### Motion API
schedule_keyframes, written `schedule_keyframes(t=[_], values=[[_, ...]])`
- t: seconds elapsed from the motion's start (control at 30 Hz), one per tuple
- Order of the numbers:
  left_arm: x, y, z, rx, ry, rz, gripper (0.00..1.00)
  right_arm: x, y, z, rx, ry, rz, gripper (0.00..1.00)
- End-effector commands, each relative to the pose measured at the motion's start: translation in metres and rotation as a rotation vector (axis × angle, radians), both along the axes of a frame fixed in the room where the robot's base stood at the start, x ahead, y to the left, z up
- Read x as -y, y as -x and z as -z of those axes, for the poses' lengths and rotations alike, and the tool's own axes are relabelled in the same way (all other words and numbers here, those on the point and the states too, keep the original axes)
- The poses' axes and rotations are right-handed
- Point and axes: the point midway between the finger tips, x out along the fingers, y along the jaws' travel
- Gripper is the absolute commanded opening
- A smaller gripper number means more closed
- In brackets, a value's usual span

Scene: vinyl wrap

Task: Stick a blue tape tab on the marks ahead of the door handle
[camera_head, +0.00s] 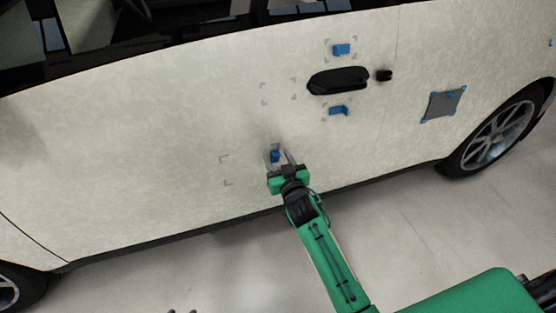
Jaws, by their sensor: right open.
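The black door handle (338,80) sits on the pale car door. Faint corner marks (278,91) show on the door to the left of the handle, with no blue tab between them. A small blue tab (275,156) is at my right gripper (281,155), by its fingertips, low on the door below the marks. The gripper is open, and the tab shows near its left finger. Whether the tab touches the door or the finger I cannot tell. My left gripper is out of view.
Blue tabs sit above (341,49) and below (338,110) the handle. A black knob (384,75) is right of it. A grey patch (443,104) with blue corners is farther right. More corner marks (225,170) show lower left. The door between is bare.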

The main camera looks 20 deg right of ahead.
Motion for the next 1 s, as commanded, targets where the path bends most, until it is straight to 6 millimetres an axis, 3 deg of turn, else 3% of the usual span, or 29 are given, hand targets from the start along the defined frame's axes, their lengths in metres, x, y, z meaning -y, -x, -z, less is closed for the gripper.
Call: schedule_keyframes(t=[0.37, 0.63, 0.73, 0.77, 0.87, 1.0], values=[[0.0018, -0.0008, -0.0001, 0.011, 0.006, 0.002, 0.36, -0.0003, -0.0062, -0.0001, 0.000, 0.000, 0.000, 0.48], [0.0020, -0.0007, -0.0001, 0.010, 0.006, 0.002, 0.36, -0.0004, -0.0060, -0.0002, 0.000, 0.000, 0.000, 0.01], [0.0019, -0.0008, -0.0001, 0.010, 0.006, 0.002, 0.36, -0.0004, -0.0060, -0.0002, 0.000, 0.000, 0.000, 0.01], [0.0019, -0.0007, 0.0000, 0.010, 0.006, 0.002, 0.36, -0.0004, -0.0060, -0.0002, 0.000, 0.000, 0.000, 0.17], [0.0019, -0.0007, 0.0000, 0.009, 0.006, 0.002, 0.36, -0.0004, -0.0059, -0.0002, 0.000, -0.001, 0.000, 0.00], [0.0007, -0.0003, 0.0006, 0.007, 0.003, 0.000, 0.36, -0.0004, -0.0057, -0.0003, 0.000, -0.001, 0.000, 0.00]])
